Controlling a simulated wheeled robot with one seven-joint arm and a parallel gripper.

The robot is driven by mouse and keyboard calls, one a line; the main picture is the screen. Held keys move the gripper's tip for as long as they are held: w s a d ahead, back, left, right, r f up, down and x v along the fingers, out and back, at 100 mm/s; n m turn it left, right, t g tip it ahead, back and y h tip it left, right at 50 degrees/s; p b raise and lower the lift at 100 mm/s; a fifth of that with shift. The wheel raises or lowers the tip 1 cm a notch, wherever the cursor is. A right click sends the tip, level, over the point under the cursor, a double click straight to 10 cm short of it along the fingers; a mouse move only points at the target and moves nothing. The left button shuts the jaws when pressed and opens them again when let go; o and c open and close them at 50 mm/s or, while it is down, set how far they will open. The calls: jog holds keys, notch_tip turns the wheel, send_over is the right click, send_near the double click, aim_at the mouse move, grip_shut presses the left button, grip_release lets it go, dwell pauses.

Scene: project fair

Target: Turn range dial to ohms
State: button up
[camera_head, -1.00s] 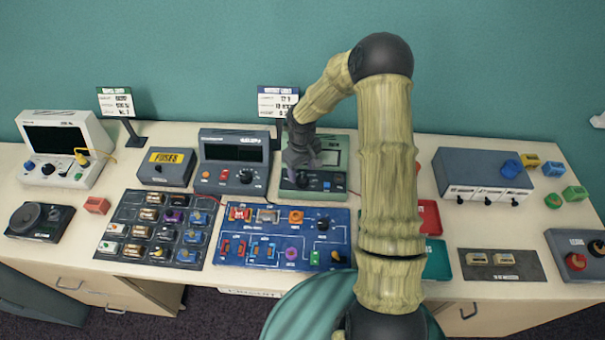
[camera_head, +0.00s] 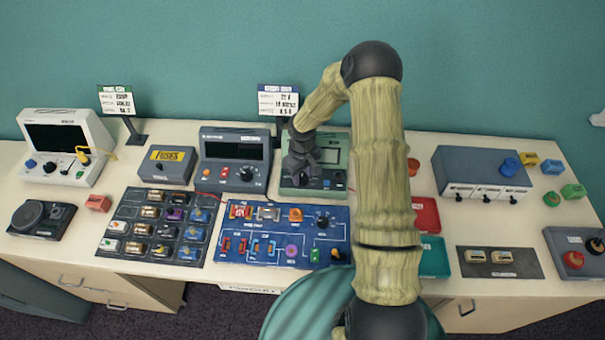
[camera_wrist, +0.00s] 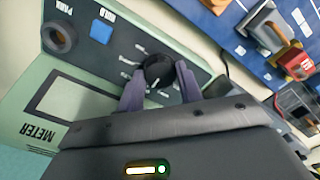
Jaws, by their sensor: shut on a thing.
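The green meter (camera_head: 331,143) stands on the bench against the back wall, with a grey screen and a dark front panel. In the wrist view the meter (camera_wrist: 72,97) shows a black round range dial (camera_wrist: 158,70) with small white labels around it, too small to read. My gripper (camera_wrist: 159,82) has its two purple-grey fingers on either side of the dial, shut on it. In the head view my gripper (camera_head: 301,176) reaches down onto the left part of the meter's panel and hides the dial.
A dark grey multimeter (camera_head: 233,145) stands close to the left of the green meter. A blue circuit board (camera_head: 262,229) lies in front. A blue button (camera_wrist: 101,31) and a round socket (camera_wrist: 58,38) share the dial's panel. A grey box (camera_head: 480,165) stands to the right.

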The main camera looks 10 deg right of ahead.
aim_at(302, 177)
jog(key=shift+n, duration=0.4)
jog(key=n, duration=0.3)
jog(key=shift+w, duration=0.1)
jog(key=shift+n, duration=1.6)
jog(key=o, duration=1)
jog(key=shift+r, duration=0.1)
notch_tip(302, 177, up, 17)
jog(key=b, duration=0.3)
